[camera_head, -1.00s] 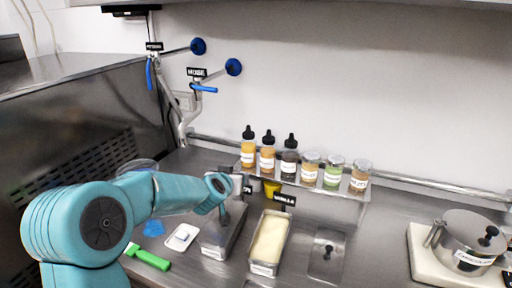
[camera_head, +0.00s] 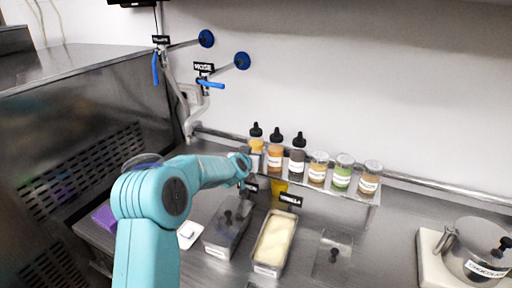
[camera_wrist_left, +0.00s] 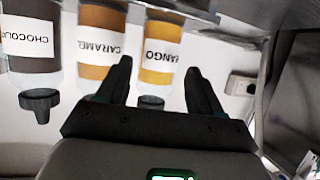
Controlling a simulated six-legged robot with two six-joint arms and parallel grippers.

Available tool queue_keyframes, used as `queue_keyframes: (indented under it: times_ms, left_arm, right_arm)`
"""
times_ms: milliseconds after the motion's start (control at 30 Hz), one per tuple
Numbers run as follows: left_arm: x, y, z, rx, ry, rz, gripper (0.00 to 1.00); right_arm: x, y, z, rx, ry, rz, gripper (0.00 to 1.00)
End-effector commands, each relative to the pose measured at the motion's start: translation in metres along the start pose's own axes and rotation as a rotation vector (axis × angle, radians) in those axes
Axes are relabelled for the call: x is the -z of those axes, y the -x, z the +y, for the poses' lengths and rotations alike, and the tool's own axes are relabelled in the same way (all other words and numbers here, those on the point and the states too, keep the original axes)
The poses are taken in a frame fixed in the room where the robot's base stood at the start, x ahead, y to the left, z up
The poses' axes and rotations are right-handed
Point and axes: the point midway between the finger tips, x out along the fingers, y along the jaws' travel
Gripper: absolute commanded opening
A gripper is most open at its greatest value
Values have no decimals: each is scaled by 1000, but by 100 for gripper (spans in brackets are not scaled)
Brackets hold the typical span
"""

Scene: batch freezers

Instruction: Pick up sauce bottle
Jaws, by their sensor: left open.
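Three sauce bottles with black caps stand upright on a raised shelf in the head view: a yellow one (camera_head: 257,147), an orange-brown one (camera_head: 275,157) and a dark one (camera_head: 297,161). In the wrist view they appear upside down, labelled mango (camera_wrist_left: 160,48), caramel (camera_wrist_left: 101,45) and chocolate (camera_wrist_left: 32,40). My left gripper (camera_wrist_left: 158,72) is open and empty, with the mango bottle showing between its fingers and the caramel bottle beside one finger. In the head view my left gripper (camera_head: 243,182) is just in front of the shelf's left end. My right gripper is out of view.
Several topping jars (camera_head: 343,172) stand right of the bottles on the shelf (camera_head: 345,197). Below are a tub of pale ice cream (camera_head: 274,240) and a metal container (camera_head: 228,225). A pot (camera_head: 475,250) stands at right. The freezer (camera_head: 75,130) is at left.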

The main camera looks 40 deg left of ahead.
Motion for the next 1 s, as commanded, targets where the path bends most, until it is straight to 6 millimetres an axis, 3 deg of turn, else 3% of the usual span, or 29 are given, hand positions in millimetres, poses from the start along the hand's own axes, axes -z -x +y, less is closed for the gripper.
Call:
queue_keyframes:
  times_ms: [400,700,733,833,1000]
  left_arm:
    - [4,-52,-1,0,0,0,66]
    - [2,-57,-1,-1,0,0,66]
    - [2,-57,-1,-1,0,0,63]
    - [2,-57,-1,-1,0,0,30]
    - [3,-57,-1,0,0,1,29]
  right_arm:
    - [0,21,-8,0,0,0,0]
    - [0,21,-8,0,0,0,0]
    - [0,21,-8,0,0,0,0]
    - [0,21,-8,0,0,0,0]
    - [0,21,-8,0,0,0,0]
